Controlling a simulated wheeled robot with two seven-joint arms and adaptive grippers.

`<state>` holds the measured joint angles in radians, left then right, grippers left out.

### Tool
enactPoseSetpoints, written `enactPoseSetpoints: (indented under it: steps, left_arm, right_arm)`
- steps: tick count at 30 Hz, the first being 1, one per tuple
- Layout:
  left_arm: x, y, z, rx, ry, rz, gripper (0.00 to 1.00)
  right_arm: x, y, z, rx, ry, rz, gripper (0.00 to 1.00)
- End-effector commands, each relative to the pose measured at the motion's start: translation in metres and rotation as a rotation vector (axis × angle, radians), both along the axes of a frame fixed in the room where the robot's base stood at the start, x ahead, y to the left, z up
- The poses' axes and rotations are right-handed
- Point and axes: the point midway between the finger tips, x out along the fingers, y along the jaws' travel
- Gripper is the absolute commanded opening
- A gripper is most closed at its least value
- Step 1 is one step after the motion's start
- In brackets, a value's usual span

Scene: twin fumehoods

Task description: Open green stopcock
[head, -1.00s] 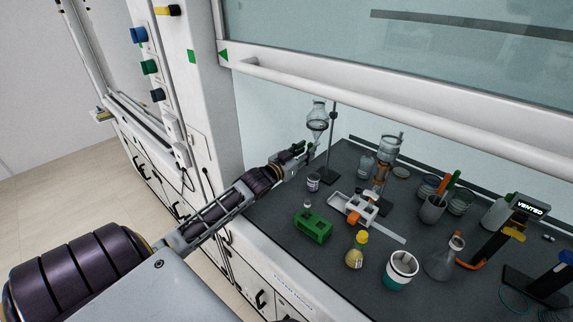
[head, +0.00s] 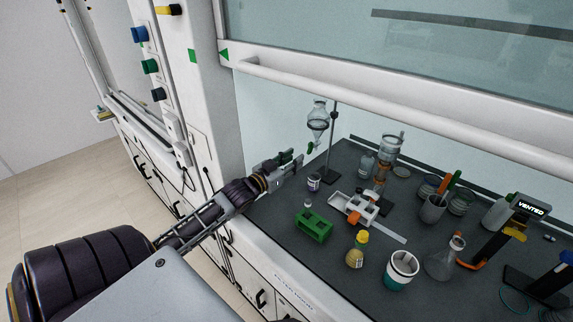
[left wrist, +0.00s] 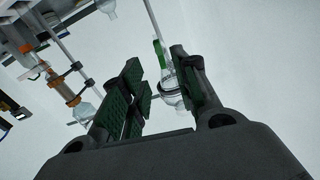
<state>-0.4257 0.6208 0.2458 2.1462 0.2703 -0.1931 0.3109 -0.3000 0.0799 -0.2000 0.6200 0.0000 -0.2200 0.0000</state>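A clear glass separating funnel (head: 317,113) is held upright on a stand at the back left inside the fumehood. The green stopcock (head: 311,147) shows at its lower stem. My left gripper (head: 291,158) is just left of and slightly below the stopcock, apart from it in this view. In the left wrist view, the gripper (left wrist: 160,75) is open, its two dark green finger pads apart with nothing held. The green stopcock handle (left wrist: 160,53) shows beyond the gap, close to the right finger. Part of the glass is hidden behind that finger. My right gripper is not in view.
A small labelled jar (head: 314,183) and a green rack (head: 314,226) stand near my left arm. A white-and-orange holder (head: 352,207), a yellow-capped flask (head: 357,250) and other glassware fill the bench to the right. The raised sash's rail (head: 400,115) crosses above.

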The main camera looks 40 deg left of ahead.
Motion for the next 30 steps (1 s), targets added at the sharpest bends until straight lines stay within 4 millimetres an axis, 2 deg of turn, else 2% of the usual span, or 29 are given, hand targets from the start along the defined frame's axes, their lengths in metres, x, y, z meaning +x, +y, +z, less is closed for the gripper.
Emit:
enactPoseSetpoints:
  steps: [12,30]
  left_arm:
    - [-0.023,0.001,0.000,0.000,0.000,-0.001,0.30]
    - [-0.026,0.002,0.000,0.001,-0.001,0.000,0.30]
  right_arm:
    - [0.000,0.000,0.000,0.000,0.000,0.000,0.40]
    - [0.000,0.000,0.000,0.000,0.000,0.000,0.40]
